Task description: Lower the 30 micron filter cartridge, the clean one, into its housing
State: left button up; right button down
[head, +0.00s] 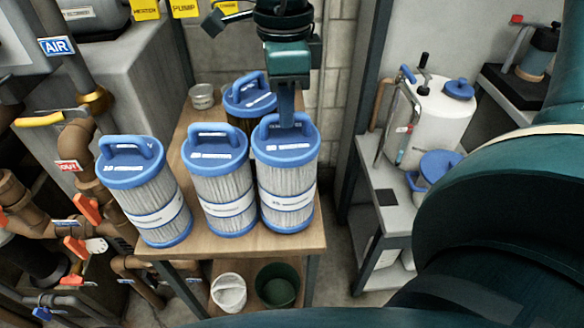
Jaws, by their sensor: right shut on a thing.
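Three pleated filter cartridges with blue caps and loop handles stand at the front of a wooden table: a left one (146,190), a middle one (222,182) and a right one (287,185). Another cartridge (248,98) with darker pleats stands behind them, partly hidden. The cap lettering is too small to read surely. My right gripper (287,118) points down and is shut on the handle of the right front cartridge, which is upright and appears to rest on the table. My left gripper is out of view. I cannot make out a filter housing for certain.
The wooden table (298,243) has a can (202,96) at its back left. A white bucket (228,293) and a green bucket (277,284) sit below. Brown pipes (75,140) with valves crowd the left. A white tank (440,115) stands on a grey bench at right.

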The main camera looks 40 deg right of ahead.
jog(key=shift+r+p, duration=0.85)
jog(key=shift+r, duration=0.85)
